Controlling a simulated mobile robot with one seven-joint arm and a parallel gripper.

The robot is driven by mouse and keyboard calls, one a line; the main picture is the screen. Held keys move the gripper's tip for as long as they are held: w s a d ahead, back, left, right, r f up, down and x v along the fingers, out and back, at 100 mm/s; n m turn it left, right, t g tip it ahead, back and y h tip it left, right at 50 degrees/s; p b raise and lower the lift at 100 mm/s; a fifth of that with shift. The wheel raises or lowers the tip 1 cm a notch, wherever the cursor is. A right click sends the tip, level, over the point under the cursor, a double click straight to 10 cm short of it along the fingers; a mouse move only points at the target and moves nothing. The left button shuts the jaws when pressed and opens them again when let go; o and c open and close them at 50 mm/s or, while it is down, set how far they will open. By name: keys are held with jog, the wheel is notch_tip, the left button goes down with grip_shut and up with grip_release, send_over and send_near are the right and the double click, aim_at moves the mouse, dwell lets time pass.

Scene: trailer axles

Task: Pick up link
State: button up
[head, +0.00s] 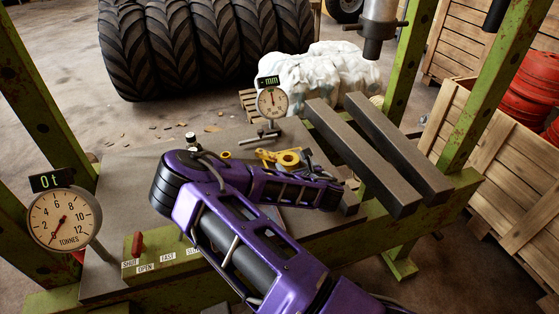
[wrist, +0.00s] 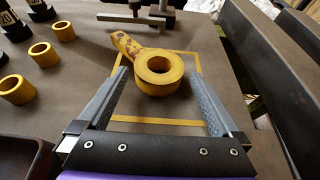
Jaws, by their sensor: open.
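The link (wrist: 158,72) is a worn yellow piece with a thick ring and a short arm pointing up and left. It lies on the bench inside a yellow painted outline. It also shows in the head view (head: 287,157), partly behind my purple arm. My gripper (wrist: 165,78) is open in the wrist view, with one grey finger on each side of the ring. The fingers look apart from the link. In the head view the arm hides most of the gripper.
Several yellow bushings (wrist: 17,89) and dark weights (wrist: 40,10) stand at the left. A dial gauge on a stand (head: 272,103) is behind the link. Two steel bars (head: 365,160) lie to the right. A green press frame (head: 403,75) surrounds the bench (wrist: 230,65).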

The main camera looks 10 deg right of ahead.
aim_at(286, 157)
jog(key=x, duration=0.3)
jog(key=shift+w+a+f, duration=0.15)
jog(key=shift+w, duration=0.05)
grip_shut()
dwell(0.4)
